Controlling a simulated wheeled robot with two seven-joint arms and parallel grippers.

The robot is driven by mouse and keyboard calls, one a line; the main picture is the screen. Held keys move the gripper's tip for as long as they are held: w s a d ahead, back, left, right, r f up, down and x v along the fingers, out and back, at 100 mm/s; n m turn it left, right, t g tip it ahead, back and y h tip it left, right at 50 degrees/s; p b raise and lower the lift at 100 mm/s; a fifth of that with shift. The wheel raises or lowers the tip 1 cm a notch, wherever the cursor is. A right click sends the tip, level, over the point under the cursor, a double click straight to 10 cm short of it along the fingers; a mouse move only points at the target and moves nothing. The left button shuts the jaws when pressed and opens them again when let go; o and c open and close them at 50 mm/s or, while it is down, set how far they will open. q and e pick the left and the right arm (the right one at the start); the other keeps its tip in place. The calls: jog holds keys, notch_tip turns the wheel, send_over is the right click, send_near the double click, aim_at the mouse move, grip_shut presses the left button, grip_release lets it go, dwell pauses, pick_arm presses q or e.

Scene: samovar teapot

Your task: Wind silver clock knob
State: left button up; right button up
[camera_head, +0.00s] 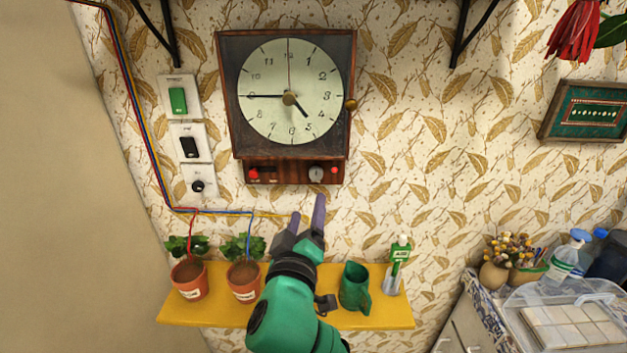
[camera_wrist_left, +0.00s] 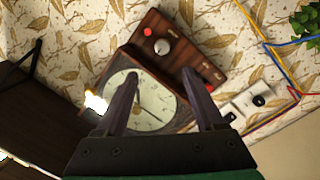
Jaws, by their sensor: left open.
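The wall clock (camera_head: 263,121) has a cream dial in a dark wooden case. The small silver knob (camera_head: 316,174) is on the wooden panel below the dial, between red buttons. A brass knob (camera_head: 350,104) is on the case's right side. My left gripper (camera_head: 308,207) is open and empty, just below the panel in the head view. In the left wrist view the clock appears upside down, and the silver knob (camera_wrist_left: 162,46) shows beyond the gap between the open fingers (camera_wrist_left: 160,72), apart from them. My right gripper is not in view.
Coloured wires (camera_head: 215,212) run along the wall by several switches (camera_head: 178,100).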

pick_arm(q)
send_near(316, 176)
jog(key=w, duration=0.5)
jog(key=w+d, duration=0.1)
jog(key=w, duration=0.2)
jog(key=shift+w, duration=0.2)
jog(key=shift+w+r, duration=0.1)
jog(key=shift+w, duration=0.4)
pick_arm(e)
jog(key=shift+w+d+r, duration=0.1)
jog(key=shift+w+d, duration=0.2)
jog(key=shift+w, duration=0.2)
pick_arm(q)
grip_shut()
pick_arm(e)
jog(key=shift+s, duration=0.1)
